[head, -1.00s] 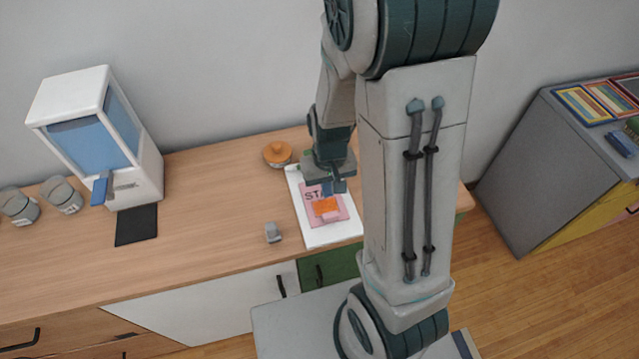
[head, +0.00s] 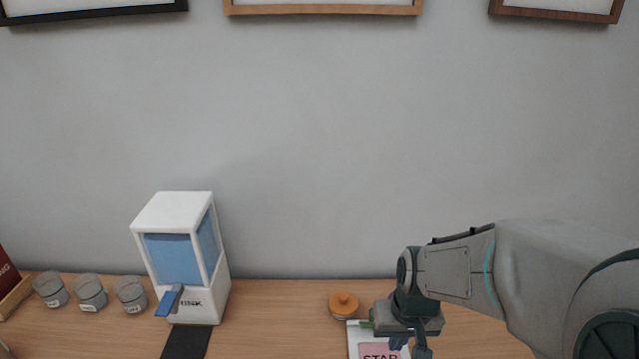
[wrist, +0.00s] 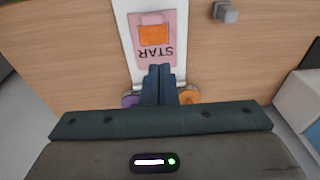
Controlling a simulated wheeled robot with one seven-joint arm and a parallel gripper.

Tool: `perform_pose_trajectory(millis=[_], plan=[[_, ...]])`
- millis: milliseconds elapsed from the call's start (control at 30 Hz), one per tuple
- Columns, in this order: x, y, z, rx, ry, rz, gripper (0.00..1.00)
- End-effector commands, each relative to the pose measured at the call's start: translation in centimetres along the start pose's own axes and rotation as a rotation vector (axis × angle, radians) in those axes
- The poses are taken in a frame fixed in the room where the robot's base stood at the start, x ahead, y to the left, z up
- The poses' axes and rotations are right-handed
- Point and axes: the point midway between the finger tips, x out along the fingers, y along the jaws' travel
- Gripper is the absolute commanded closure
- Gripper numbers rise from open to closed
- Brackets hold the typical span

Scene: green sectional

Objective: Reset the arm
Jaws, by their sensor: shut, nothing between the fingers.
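My gripper (head: 409,346) hangs at the lower right of the head view, above the wooden counter, at the end of my arm. In the wrist view its two dark fingers (wrist: 161,72) are together, with nothing between them. Beyond the fingertips lies a white board (wrist: 122,14) bearing a pink card (wrist: 143,60) with the word STAR and an orange square (wrist: 153,35). The board (head: 352,338) also shows partly at the bottom of the head view, beside and below the gripper. The fingers are apart from the card.
An orange-lidded jar (head: 343,304) stands left of my gripper; a purple round thing (wrist: 130,100) shows in the wrist view. A small grey block (wrist: 226,13) lies on the counter. A white-and-blue dispenser (head: 182,258) and several glass jars (head: 90,291) stand left. Framed pictures (head: 325,8) hang above.

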Motion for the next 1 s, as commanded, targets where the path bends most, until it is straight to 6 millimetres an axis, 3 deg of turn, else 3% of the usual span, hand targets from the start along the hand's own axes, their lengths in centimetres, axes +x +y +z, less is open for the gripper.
perform_pose_trajectory(millis=[33,200,400,600,1000], plan=[[-1.6,0.0,0.4,-0.001,0.028,-0.001,1.00],[-5.7,-0.1,2.2,-0.006,0.089,0.009,1.00],[-8.9,0.0,4.4,-0.007,0.142,0.030,1.00],[-10.1,0.0,5.4,-0.006,0.162,0.043,1.00],[-10.1,0.0,5.4,-0.006,0.162,0.043,1.00]])
